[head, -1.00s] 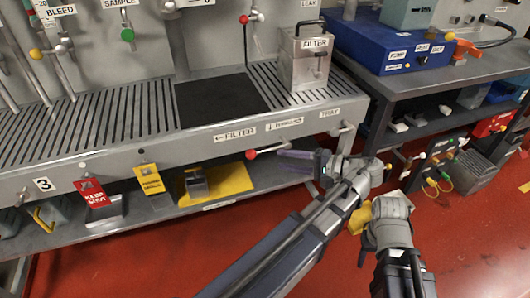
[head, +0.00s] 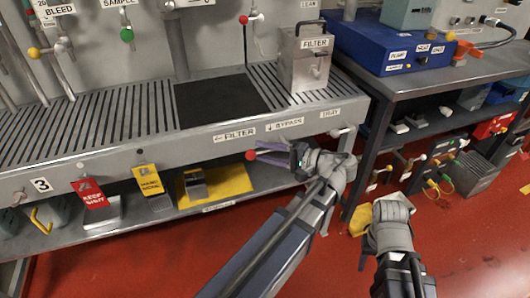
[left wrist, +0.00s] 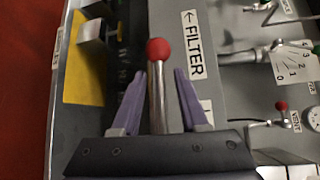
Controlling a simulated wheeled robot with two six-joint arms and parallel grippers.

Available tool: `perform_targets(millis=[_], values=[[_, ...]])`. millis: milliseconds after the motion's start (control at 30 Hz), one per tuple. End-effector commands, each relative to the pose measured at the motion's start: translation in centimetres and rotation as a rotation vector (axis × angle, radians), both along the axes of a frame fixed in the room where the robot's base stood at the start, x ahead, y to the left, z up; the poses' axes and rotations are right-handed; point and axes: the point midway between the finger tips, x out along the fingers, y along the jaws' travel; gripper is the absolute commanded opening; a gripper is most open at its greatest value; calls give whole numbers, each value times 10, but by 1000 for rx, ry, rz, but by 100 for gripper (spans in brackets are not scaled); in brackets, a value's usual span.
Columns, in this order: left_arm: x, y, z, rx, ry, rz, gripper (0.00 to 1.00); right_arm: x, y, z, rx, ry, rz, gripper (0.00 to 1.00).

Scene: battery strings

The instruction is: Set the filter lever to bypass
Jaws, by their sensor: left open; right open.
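The filter lever, a metal rod with a red ball knob (head: 251,155), sticks out to the left on the bench's front face, under the "← FILTER" label (head: 234,135). The "↓ BYPASS" label (head: 285,124) is to the right of that. My left gripper (head: 262,152) is open at the lever. In the left wrist view, the lever (left wrist: 158,95) runs between the two purple fingers of my left gripper (left wrist: 159,76), with a gap on both sides and its knob beyond the tips. The lever's pivot is hidden. My right gripper (head: 365,250) is low at the right, partly hidden by its wrist.
A grey bench (head: 110,162) with a slatted top carries a metal box labelled FILTER (head: 308,62). A second table (head: 430,75) stands at the right. Red floor is open in front.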

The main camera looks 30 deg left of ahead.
Motion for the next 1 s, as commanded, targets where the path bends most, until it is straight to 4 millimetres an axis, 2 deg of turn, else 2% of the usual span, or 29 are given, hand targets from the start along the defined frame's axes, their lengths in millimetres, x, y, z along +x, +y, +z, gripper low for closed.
perform_targets(millis=[267, 667, 1000], values=[[0, 2, 0, 0, 0, 0, 44, 0, 0, 0, 0, 0, 0, 50], [0, 2, 0, 0, 0, 0, 1, 0, 0, 0, 0, 0, 0, 50], [0, 2, 0, 0, 0, 0, 0, 0, 0, 0, 0, 0, 0, 50]])
